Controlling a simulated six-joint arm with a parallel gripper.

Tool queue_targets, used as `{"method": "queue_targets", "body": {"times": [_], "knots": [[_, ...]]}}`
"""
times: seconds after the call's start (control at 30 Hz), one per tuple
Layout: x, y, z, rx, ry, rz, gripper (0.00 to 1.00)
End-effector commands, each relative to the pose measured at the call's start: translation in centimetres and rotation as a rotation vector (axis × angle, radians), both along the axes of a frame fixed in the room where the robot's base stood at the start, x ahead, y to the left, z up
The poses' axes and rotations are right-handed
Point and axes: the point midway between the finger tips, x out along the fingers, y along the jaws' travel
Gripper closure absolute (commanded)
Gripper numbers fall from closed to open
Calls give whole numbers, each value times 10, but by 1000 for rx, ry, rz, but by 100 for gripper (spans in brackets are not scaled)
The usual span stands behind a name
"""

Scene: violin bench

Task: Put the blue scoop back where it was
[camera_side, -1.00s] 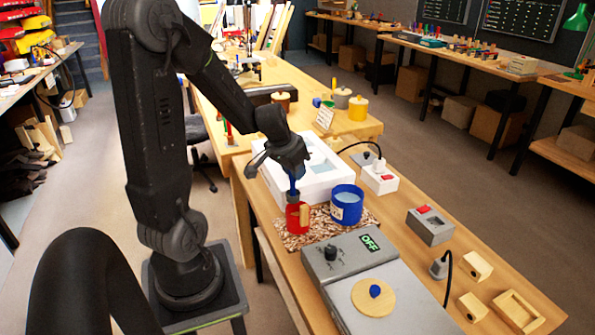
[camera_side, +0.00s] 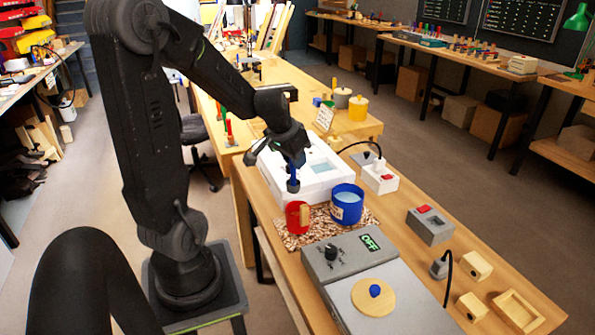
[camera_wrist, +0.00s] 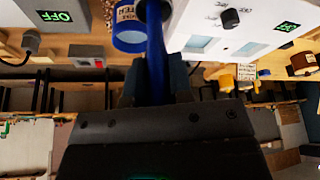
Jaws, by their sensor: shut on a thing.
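The blue scoop (camera_side: 293,177) hangs upright from my gripper (camera_side: 291,158), which is shut on it. In the wrist view the blue handle (camera_wrist: 156,60) runs up from between the fingers (camera_wrist: 156,88), and its far end is dark and cut off by the frame's top. In the side view the scoop's dark lower end is just above the red container (camera_side: 294,217), seemingly apart from it; depth is hard to tell. The blue can of pale liquid (camera_side: 345,208) stands right of the red container; it also shows in the wrist view (camera_wrist: 130,40).
Both containers stand on a speckled mat (camera_side: 318,232). A white box with windows (camera_side: 318,183) is behind them. A grey device reading OFF (camera_side: 345,255) is in front. A grey switch box (camera_side: 430,228) and a socket block (camera_side: 380,180) stand to the right.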

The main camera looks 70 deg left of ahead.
Motion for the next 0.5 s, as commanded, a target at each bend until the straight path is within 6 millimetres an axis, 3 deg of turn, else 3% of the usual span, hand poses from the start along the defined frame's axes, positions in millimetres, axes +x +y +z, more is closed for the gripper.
{"method": "queue_targets", "body": {"times": [0.27, 0.37, 0.5], "knots": [[11, 4, 1, -1, 0, -4, 100], [34, 12, 2, -3, 0, -7, 100], [81, 25, 0, -6, 1, -11, 100]]}}
